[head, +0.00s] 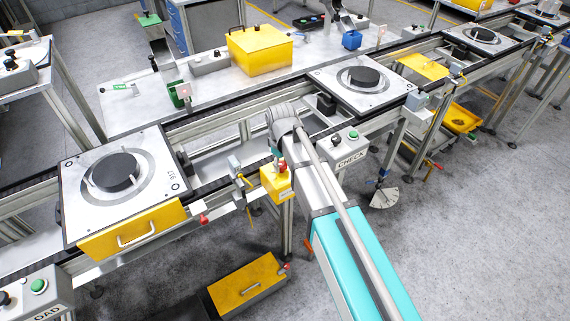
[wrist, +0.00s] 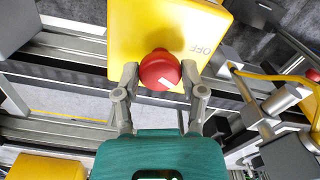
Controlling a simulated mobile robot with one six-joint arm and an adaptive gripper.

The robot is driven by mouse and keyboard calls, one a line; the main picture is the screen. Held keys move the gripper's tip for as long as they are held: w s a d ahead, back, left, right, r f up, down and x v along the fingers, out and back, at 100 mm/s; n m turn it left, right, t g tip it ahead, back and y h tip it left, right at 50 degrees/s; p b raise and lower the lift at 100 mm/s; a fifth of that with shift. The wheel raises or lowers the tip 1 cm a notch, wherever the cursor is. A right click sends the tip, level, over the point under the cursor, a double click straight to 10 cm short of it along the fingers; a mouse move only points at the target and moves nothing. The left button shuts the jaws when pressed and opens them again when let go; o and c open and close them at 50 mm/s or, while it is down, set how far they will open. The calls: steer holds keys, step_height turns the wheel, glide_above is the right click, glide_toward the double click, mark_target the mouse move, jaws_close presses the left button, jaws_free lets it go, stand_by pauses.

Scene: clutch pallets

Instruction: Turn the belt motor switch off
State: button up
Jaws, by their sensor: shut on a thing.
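The belt motor switch is a yellow box (head: 276,184) on the front rail of the conveyor, with a red knob partly hidden by my arm. In the wrist view the yellow box (wrist: 140,28) fills the upper middle, and the word OFF shows to the right of its round red knob (wrist: 160,70). A white mark shows on the knob's face. My gripper (wrist: 161,75) has one finger on each side of the knob and is shut on it. In the head view my gripper (head: 279,158) is small and its fingertips are hard to make out.
A pallet with a black disc (head: 70,190) is left on the conveyor; another pallet (head: 325,78) is farther right. A CHECK button box (head: 345,150) stands right of my arm. A yellow-topped bin (head: 250,282) is on the floor. A yellow hose (wrist: 270,77) runs right of the switch.

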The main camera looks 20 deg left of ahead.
steer(key=n, duration=0.5)
steer(key=shift+a, duration=0.15)
steer(key=shift+n, duration=0.3)
steer(key=o, duration=1.2)
steer(key=shift+c, duration=0.2)
steer(key=shift+d, duration=0.2)
steer(key=s+d+m, duration=0.3)
steer(key=d+m, duration=0.6)
steer(key=d, duration=1)
steer(key=s+d+m, duration=0.3)
steer(key=d+m, duration=0.7)
steer(key=d, duration=0.8)
steer(key=shift+d, duration=0.4)
